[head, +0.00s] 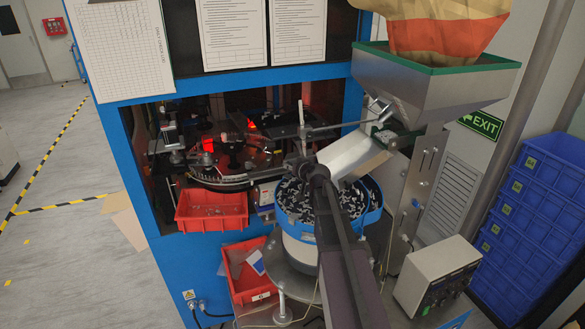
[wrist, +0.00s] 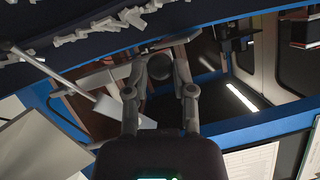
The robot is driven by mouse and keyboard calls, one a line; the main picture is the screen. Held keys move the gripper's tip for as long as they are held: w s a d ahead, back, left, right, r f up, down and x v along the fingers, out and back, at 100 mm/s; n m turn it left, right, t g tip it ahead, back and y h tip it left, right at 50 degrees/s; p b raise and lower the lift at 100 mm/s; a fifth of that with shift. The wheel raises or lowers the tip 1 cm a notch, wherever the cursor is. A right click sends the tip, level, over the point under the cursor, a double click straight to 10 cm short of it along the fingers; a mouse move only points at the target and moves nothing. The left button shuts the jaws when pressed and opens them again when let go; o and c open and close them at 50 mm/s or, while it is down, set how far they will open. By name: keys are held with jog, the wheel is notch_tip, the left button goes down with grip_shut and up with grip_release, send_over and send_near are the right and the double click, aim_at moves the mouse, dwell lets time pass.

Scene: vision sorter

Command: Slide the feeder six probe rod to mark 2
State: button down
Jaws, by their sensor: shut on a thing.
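The probe rod (head: 345,126) runs level above the feeder bowl, towards the hopper's chute at the right. My gripper (head: 303,146) reaches up over the bowl to the rod's left part. In the wrist view my gripper (wrist: 160,72) has its two fingers closed on either side of a dark rounded piece (wrist: 160,66), which seems to belong to the rod. A pale bar (wrist: 98,77) shows beside the fingers. My fingers partly hide the held spot in the head view. I cannot make out mark 2 or any scale on the rod.
The blue-rimmed feeder bowl (head: 376,214) holds many small parts below my arm. The steel hopper (head: 440,93) and its chute (head: 350,155) stand close at right. Red bins (head: 212,222) and the blue cabinet frame (head: 150,200) lie left. A control box (head: 437,272) stands at lower right.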

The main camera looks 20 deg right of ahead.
notch_tip(320, 180, up, 2)
jog(key=shift+a+r+p, duration=0.1)
jog(key=shift+r+p, duration=0.15)
jog(key=shift+p, duration=0.65)
jog(key=shift+c, duration=2.3)
grip_release()
jog(key=shift+w+f, duration=0.1)
jog(key=shift+f, duration=0.15)
